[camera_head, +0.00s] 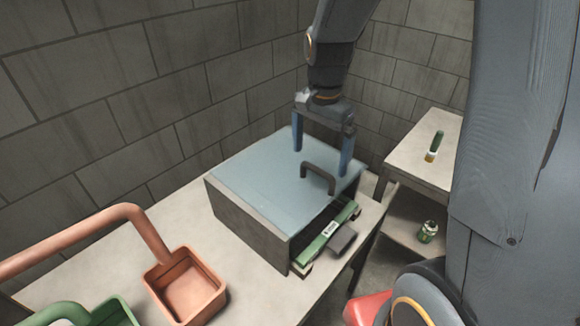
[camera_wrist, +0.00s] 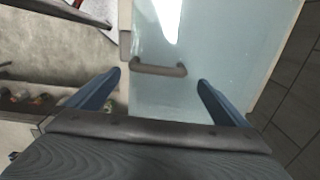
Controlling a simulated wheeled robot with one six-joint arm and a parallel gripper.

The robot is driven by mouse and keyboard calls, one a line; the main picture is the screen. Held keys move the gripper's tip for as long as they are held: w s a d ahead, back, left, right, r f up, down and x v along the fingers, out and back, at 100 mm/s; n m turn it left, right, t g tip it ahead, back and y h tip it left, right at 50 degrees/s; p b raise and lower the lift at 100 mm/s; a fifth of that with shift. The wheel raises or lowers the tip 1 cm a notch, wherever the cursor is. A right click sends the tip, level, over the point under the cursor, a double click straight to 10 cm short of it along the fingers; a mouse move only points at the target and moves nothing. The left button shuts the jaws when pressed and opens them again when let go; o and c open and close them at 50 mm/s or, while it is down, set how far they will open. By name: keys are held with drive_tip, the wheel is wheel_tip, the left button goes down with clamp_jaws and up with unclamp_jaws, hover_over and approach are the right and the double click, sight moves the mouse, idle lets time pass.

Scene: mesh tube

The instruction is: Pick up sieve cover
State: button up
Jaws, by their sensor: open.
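The sieve cover (camera_head: 262,178) is a flat pale blue-grey plate on top of a dark box on the table. A dark arched handle (camera_head: 318,176) stands up near its right edge. My gripper (camera_head: 322,164) is open and empty, with blue fingers pointing down on either side of the handle. In the wrist view the cover (camera_wrist: 205,60) fills the middle and right. Its handle (camera_wrist: 158,69) lies ahead of and between the two spread fingers (camera_wrist: 160,82), with no visible contact. How high the fingertips are above the cover is hard to tell.
The box (camera_head: 245,221) has a green-and-grey part (camera_head: 328,240) at its front. An orange square scoop (camera_head: 185,285) and a green one (camera_head: 110,312) lie at left. Block walls stand close behind.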

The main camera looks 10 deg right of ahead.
sight(318, 168)
drive_tip(key=shift+s+a+f, duration=0.1)
drive_tip(key=shift+a+f, duration=0.05)
drive_tip(key=shift+f, duration=0.2)
drive_tip(key=shift+s+f+p, duration=0.15)
drive_tip(key=shift+f+p, duration=0.4)
drive_tip(key=shift+f, duration=0.65)
drive_tip(key=shift+s+f+p, duration=0.1)
drive_tip(key=shift+f+p, duration=0.4)
drive_tip(key=shift+f, duration=0.7)
drive_tip(key=c, duration=1.9)
drive_tip(key=shift+c, duration=1.3)
drive_tip(key=shift+w+r, duration=0.1)
drive_tip(key=shift+r, duration=0.05)
